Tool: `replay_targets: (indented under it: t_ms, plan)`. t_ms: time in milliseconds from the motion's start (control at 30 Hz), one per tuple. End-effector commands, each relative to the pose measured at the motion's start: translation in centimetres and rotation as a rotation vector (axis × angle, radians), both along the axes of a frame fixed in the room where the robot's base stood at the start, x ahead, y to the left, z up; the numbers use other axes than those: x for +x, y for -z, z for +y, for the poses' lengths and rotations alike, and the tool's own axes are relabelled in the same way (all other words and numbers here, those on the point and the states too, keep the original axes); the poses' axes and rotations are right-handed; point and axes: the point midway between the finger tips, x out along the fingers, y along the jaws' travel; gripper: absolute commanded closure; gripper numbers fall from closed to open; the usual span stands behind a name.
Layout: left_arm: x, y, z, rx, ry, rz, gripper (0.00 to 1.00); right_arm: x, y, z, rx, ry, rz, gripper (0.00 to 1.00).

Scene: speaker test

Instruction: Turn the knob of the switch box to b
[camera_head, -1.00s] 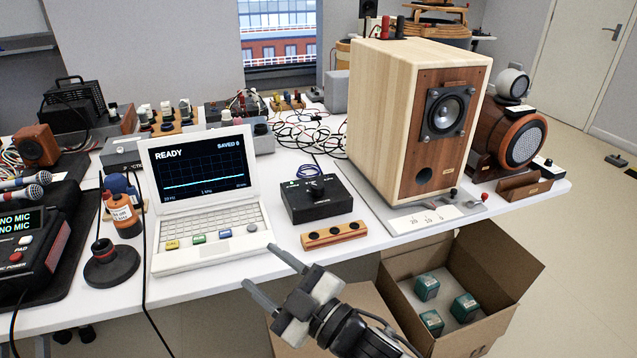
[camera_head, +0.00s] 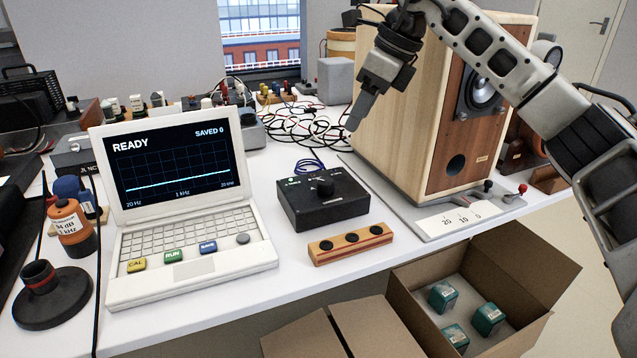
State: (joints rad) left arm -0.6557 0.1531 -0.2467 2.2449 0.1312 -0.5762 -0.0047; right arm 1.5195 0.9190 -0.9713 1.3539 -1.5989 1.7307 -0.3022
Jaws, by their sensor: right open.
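The switch box (camera_head: 318,208) is a low black box on the white table, right of the laptop. Its round black knob (camera_head: 324,186) stands on top, with small markings around it too small to read; a green one is at the left. I cannot tell which mark the knob points at. My right gripper (camera_head: 359,112) is above and behind the box, in front of the wooden speaker, pointing down, apart from the knob. It is open and empty; its fingers nearly overlap from this angle. My left gripper is not in view.
A laptop (camera_head: 185,215) reading READY stands left of the box. A wooden strip with three dark holes (camera_head: 350,243) lies in front. The large speaker (camera_head: 410,110) stands on a grey plate at right. Cables lie behind. An open carton (camera_head: 535,270) is below the table edge.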

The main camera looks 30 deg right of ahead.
Motion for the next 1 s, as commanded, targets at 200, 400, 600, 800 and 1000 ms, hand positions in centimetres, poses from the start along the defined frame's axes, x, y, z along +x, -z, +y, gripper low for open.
replay_targets:
  t_ms: [200, 400, 600, 800, 1000]
  plan:
    - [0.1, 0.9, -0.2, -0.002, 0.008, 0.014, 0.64, 0.6, 2.4, 0.3, -0.012, 0.004, 0.006, 0.48]
    - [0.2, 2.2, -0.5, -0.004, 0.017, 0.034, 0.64, 1.8, 6.4, 1.5, -0.01, 0.003, 0.005, 0.48]
    - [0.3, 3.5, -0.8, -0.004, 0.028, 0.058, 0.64, 3.0, 10.3, 2.7, -0.009, 0.001, 0.004, 0.48]
    - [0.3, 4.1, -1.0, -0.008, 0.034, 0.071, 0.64, 4.0, 13.1, 3.5, -0.007, 0.002, 0.003, 0.48]
    - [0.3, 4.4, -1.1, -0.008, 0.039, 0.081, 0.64, 4.4, 14.4, 3.8, -0.009, 0.003, 0.002, 0.48]
